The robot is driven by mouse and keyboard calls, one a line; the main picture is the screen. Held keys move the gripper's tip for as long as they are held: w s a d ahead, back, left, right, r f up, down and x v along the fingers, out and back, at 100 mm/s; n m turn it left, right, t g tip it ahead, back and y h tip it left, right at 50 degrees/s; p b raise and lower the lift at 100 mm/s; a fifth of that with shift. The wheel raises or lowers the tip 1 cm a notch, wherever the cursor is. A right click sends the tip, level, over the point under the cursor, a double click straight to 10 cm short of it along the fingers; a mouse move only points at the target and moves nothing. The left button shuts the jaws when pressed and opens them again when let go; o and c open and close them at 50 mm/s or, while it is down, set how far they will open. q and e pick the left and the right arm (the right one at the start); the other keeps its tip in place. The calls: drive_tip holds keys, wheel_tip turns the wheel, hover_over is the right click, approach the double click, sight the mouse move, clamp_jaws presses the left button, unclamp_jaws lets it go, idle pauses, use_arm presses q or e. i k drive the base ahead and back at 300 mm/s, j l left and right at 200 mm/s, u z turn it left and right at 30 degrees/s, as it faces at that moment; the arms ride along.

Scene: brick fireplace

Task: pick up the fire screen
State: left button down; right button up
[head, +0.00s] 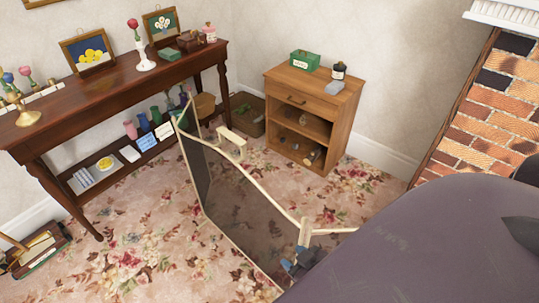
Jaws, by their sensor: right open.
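The fire screen (236,216) stands upright on the floral carpet in the middle of the head view. It has a thin cream frame, a dark see-through panel and folded side panels. Cream pieces stick out along its top edge. My right gripper (298,260) shows as a small dark blue-grey shape at the screen's near right end, below the cream upright piece there. It is open and overlaps the screen in the picture; I cannot tell if it touches. The screen's near lower right part is hidden. My left gripper is not in view.
A dark wooden console table (112,88) with ornaments stands at left, close to the screen's far end. A small wooden cabinet (325,105) stands behind the screen. A brick fireplace (505,95) is at right. Carpet (125,255) is clear at front left.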

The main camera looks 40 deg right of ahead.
sight(229, 198)
drive_tip(key=i+j+z, duration=0.2)
drive_tip(key=z, duration=0.25)
drive_tip(key=i+j+z, duration=0.1)
drive_tip(key=j+z, duration=0.2)
drive_tip(key=z, duration=0.2)
drive_tip(key=i+j+z, duration=0.1)
drive_tip(key=j+z, duration=0.55)
drive_tip(key=z, duration=0.3)
drive_tip(key=j+z, duration=0.3)
drive_tip(key=k+j+z, duration=0.1)
drive_tip(key=j+z, duration=0.15)
drive_tip(key=j, duration=0.25)
